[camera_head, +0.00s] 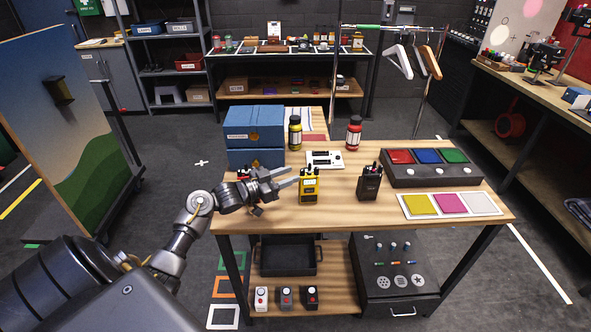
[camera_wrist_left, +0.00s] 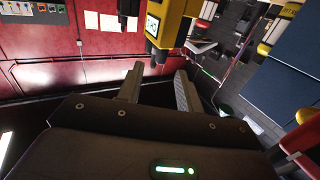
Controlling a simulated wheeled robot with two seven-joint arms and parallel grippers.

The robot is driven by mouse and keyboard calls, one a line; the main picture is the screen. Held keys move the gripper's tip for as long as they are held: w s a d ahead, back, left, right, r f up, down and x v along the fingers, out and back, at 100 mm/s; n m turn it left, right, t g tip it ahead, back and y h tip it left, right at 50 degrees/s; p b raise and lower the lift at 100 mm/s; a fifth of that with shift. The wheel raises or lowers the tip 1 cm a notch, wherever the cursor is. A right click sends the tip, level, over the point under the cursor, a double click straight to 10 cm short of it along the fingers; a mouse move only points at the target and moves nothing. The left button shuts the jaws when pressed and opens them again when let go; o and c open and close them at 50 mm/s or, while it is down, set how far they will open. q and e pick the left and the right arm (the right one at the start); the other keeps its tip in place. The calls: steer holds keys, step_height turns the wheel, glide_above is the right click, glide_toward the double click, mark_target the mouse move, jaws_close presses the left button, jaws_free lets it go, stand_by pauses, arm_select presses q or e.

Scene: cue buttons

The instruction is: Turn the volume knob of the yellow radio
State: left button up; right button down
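The yellow radio (camera_wrist_left: 175,28) shows there at the top, cut off by the frame, with a dark round part facing down near the fingertips. I cannot tell whether they touch. My right gripper is not in view.
A black radio (camera_head: 369,184) stands to the right. Another, partly hidden radio (camera_head: 243,174) is behind my left gripper. Blue boxes (camera_head: 254,130), a yellow bottle (camera_head: 295,133) and a red bottle (camera_head: 354,133) stand behind. A button panel (camera_head: 431,173) is at right.

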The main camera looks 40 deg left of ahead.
mark_target(303, 172)
arm_select(q)
steer(key=x, duration=0.3)
steer(key=shift+w+p, duration=0.1)
steer(key=shift+p, duration=0.2)
jaws_close()
